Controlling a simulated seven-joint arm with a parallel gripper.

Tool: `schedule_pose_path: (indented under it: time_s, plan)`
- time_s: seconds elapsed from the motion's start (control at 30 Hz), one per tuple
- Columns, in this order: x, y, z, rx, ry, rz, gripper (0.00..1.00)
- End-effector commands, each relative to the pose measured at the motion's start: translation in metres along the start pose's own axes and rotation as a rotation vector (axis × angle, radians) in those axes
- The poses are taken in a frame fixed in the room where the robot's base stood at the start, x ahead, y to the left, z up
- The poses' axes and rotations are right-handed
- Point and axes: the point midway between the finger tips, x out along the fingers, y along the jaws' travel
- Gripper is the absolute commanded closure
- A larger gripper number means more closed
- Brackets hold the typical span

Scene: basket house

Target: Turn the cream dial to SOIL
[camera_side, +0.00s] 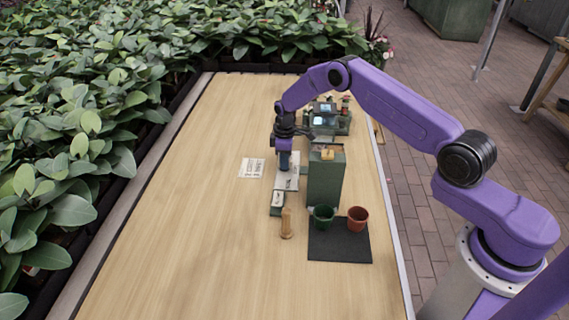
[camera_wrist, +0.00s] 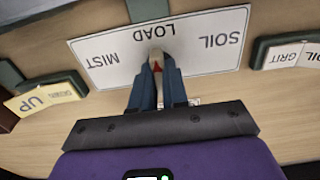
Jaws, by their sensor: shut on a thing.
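A white label plate (camera_wrist: 95,47) fills the upper part of the wrist view, upside down, with SOIL at right, LOAD in the middle and MIST at left. The cream dial (camera_wrist: 156,54) shows only as a small part between my fingers, with a red mark on it on the LOAD side. My gripper (camera_wrist: 157,75) is shut on the dial; the fingers hide most of it. In the side view my gripper (camera_side: 284,165) points down onto the white plate (camera_side: 293,184), left of a tall green box (camera_side: 326,180), and the dial is hidden.
A small block with a GRIT/SOIL label (camera_wrist: 290,53) and an UP/DOWN label (camera_wrist: 45,97) flank the plate. A card (camera_side: 252,168), a wooden peg (camera_side: 287,224), a green pot (camera_side: 323,216) and a terracotta pot (camera_side: 357,219) on a dark mat (camera_side: 340,247) stand nearby. The left tabletop is clear.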

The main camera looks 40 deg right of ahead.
Motion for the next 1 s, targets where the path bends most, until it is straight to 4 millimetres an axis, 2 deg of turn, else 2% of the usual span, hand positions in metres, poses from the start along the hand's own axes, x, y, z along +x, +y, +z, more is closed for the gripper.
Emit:
schedule_pose_path:
  time_s: [0.13, 0.5, 0.87, 1.0]
  plan:
    - [0.0018, -0.0003, 0.0009, 0.092, -0.001, -0.001, 0.92]
    - [0.0024, -0.0007, 0.0011, 0.483, -0.002, -0.001, 0.92]
    - [0.0028, -0.0009, 0.0015, 0.529, -0.003, -0.002, 0.92]
    - [0.0030, -0.0009, 0.0016, 0.617, -0.004, -0.002, 0.92]
